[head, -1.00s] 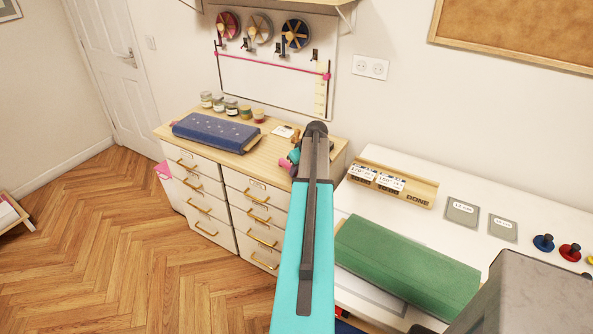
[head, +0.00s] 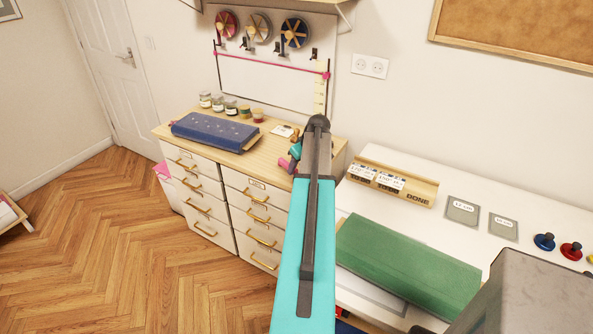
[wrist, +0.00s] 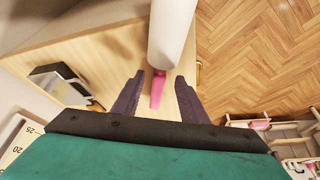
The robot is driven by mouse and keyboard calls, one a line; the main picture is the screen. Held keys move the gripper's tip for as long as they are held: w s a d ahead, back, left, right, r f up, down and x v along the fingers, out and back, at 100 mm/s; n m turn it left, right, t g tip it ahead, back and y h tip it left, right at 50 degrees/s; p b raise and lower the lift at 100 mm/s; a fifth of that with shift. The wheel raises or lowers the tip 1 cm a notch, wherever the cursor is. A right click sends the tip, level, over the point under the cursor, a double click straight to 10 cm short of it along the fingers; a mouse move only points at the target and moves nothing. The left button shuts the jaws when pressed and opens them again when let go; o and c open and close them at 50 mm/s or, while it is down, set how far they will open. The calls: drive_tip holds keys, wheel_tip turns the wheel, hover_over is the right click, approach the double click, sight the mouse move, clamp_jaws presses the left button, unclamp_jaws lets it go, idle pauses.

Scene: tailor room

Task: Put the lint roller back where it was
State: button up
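The lint roller (wrist: 170,35) has a white roll and a pink handle and shows in the wrist view, near the edge of the wooden cabinet top (wrist: 95,45). My gripper (wrist: 159,76) is open, with its two dark fingers on either side of the pink handle and a gap showing at each side. I cannot tell whether the roller touches the top. In the head view my own teal and grey arm hides most of this spot. A small pink part (head: 285,165) shows left of the arm at the cabinet, probably the roller.
A blue fabric bundle (head: 212,132) and several jars (head: 231,107) stand on the drawer cabinet (head: 259,208). To the right, a white table holds a green cloth (head: 405,262) and a wooden DONE rack (head: 418,189).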

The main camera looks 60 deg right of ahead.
drive_tip(key=b+v, duration=0.3)
drive_tip(key=v, duration=0.8)
drive_tip(key=shift+r, duration=0.15)
idle(0.5)
